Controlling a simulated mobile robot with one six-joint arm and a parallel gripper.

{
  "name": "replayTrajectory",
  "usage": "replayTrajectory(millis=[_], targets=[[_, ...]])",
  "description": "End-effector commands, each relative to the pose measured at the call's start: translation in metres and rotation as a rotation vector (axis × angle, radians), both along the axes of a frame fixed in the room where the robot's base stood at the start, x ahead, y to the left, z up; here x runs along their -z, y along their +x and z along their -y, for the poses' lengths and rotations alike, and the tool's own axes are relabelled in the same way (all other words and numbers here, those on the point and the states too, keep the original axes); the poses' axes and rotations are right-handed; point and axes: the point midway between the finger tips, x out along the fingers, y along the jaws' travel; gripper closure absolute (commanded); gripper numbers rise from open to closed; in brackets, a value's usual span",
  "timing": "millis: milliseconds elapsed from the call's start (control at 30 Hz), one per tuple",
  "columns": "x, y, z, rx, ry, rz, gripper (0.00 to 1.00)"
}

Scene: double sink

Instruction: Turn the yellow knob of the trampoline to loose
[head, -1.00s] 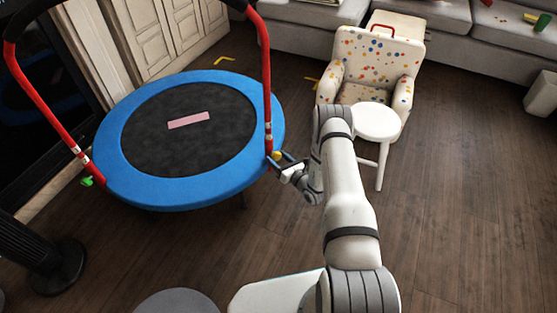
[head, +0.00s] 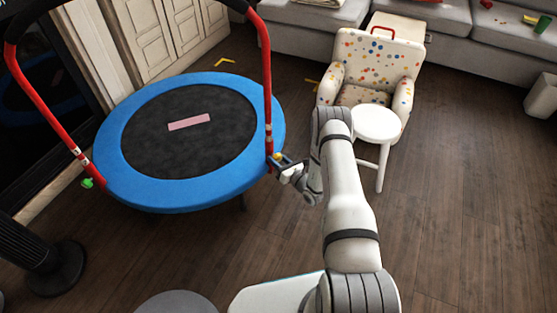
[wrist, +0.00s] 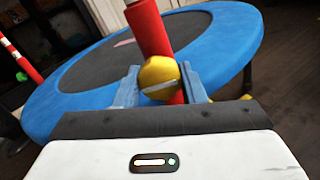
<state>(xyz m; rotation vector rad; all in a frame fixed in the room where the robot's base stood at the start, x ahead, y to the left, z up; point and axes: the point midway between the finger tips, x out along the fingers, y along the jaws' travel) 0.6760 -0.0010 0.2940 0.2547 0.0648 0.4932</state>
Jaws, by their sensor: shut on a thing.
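The trampoline (head: 240,172) has a blue rim, a black mat and a red handle frame (head: 266,80). The yellow knob (wrist: 160,77) sits at the foot of the right red post, with a pale bar across its face in the wrist view. It shows small in the head view (head: 277,156). My gripper (head: 283,163) is at that post, and in the wrist view its two fingers (wrist: 163,88) stand on either side of the knob, shut on it. A green knob (head: 87,183) is on the left post.
A white round stool (head: 376,124) and a spotted armchair (head: 350,95) stand close to the right of my arm. A black fan-like stand (head: 60,262) is at the lower left. The wooden floor (head: 470,220) on the right is clear.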

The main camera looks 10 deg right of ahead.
Motion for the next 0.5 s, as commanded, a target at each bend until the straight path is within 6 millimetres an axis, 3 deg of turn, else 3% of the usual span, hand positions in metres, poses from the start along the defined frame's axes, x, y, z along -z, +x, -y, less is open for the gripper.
replayTrajectory(millis=[500], targets=[[0.0016,-0.0001,-0.0029,-0.001,-0.197,0.106,0.86]])
